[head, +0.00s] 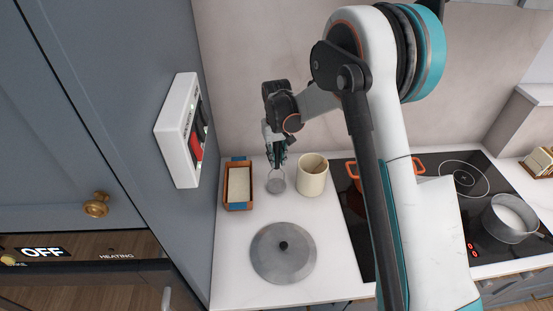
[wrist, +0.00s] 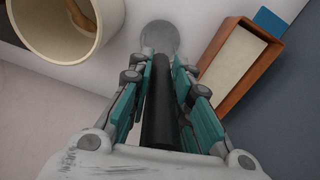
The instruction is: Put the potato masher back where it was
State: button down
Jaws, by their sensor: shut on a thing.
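My gripper (head: 277,152) is shut on the potato masher's black handle, which shows between the teal fingers in the wrist view (wrist: 160,105). The masher's round grey head (head: 276,182) points downward, between the wooden box and the cream crock. I cannot tell whether the head touches the counter. The cream crock (head: 312,178) stands just right of the masher. In the wrist view the crock (wrist: 88,48) is at the upper left, with a wooden utensil inside. The masher is outside the crock.
A wooden box (head: 228,205) with a pale block and blue ends stands left of the masher. A grey round lid (head: 283,270) lies in front. The black hob (head: 455,215) with a grey pot (head: 508,222) is to the right. A tall blue cabinet (head: 110,110) bounds the left.

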jog(key=shift+f, duration=0.55)
jog(key=shift+f, duration=0.15)
jog(key=c, duration=1.5)
grip_release()
jog(key=shift+o, duration=0.2)
